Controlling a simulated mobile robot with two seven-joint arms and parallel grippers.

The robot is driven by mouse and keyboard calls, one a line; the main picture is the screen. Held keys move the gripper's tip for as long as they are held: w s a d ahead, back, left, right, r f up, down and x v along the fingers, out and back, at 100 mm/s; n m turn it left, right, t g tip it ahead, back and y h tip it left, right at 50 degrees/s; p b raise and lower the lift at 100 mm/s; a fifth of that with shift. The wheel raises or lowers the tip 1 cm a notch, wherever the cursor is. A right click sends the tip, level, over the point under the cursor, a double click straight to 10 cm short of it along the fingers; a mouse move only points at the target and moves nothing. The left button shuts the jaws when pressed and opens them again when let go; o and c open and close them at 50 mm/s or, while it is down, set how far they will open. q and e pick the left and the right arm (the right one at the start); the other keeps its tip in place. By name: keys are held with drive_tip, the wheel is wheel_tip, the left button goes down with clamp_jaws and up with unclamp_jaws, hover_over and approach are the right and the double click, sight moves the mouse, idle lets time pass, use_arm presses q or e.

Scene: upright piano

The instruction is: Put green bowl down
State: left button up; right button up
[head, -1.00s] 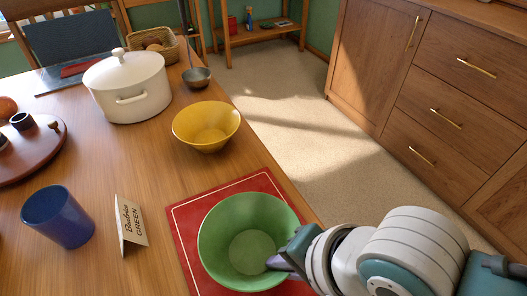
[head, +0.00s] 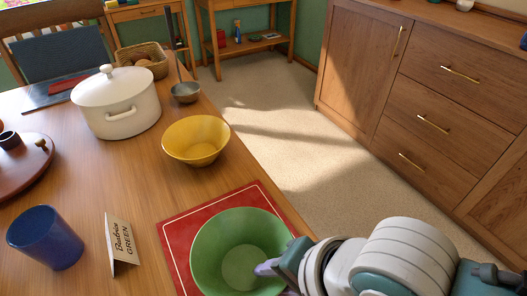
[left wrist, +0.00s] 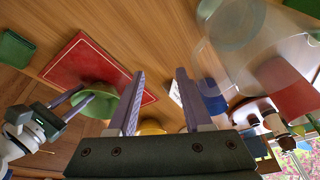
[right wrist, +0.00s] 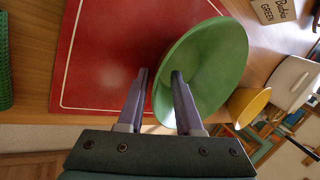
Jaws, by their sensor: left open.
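The green bowl (head: 238,230) stands upright on the red mat (head: 181,240) at the table's near edge. It also shows in the left wrist view (left wrist: 96,97) and the right wrist view (right wrist: 205,65). My right gripper (head: 272,270) is at the bowl's right rim. In the right wrist view, its fingers (right wrist: 160,73) straddle the bowl wall, one inside and one outside. Whether they press on the wall is unclear. My left gripper (left wrist: 160,72) is open and empty above the table, outside the head view.
A yellow bowl (head: 196,140), a white lidded pot (head: 118,108) and a ladle (head: 185,92) stand beyond the mat. A name card (head: 120,243) and a blue cup (head: 45,238) are to its left. Wooden drawers (head: 425,125) stand across the floor.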

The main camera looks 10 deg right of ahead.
drive_tip(key=s+d+r+n+h+p, duration=0.1)
drive_tip(key=s+d+r+n+p, duration=0.1)
drive_tip(key=s+d+r+n, duration=0.3)
drive_tip(key=s+d+r+n+h+p, duration=0.2)
drive_tip(key=s+d+r+n, duration=0.3)
drive_tip(key=r, duration=0.6)
drive_tip(key=d+n, duration=0.1)
drive_tip(key=d, duration=0.1)
drive_tip(key=shift+d+r+n+g+p, duration=0.3)
drive_tip(key=shift+n, duration=0.1)
drive_tip(key=shift+s, duration=0.1)
